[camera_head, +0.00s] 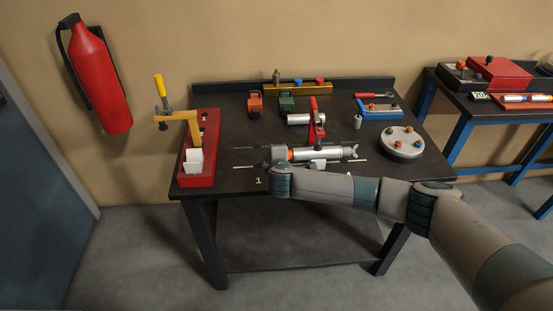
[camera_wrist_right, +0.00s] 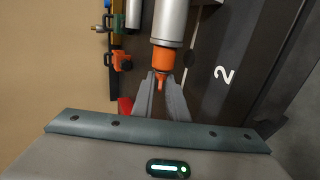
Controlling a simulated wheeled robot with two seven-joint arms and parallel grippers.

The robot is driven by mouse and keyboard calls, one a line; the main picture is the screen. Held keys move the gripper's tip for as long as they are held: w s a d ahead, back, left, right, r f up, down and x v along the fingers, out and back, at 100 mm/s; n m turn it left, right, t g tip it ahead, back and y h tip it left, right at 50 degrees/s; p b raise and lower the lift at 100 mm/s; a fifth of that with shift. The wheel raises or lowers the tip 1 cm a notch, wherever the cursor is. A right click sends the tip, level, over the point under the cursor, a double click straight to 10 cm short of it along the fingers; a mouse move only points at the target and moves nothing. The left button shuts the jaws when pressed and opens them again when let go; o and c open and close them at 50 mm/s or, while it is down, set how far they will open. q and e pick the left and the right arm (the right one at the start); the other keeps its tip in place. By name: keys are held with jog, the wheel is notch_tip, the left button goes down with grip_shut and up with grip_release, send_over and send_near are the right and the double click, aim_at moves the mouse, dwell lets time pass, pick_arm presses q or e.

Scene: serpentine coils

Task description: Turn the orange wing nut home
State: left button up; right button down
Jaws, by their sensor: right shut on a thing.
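The orange wing nut (camera_wrist_right: 161,72) sits on the end of an orange collar (camera_wrist_right: 162,56) at the end of a silver cylinder (camera_wrist_right: 168,20) in the right wrist view. In the head view the silver cylinder (camera_head: 318,153) lies across the front of the table, its orange end (camera_head: 291,154) to the left. My right gripper (camera_wrist_right: 161,82) is at that end, its two fingers closed around the wing nut. It also shows in the head view (camera_head: 283,155), where the gripper hides most of the nut. My left gripper is in neither view.
A red base with a yellow clamp (camera_head: 201,172) stands left of my right gripper. A red-handled clamp (camera_head: 317,128) rises behind the cylinder. A round grey plate with several knobs (camera_head: 401,150) is at the right. Orange (camera_head: 255,106) and green (camera_head: 286,104) blocks stand behind.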

dwell(0.3)
jog(key=c, duration=1.8)
grip_release()
jog(key=shift+s, duration=0.15)
jog(key=shift+b+v, duration=1.65)
jog(key=shift+v, duration=6.95)
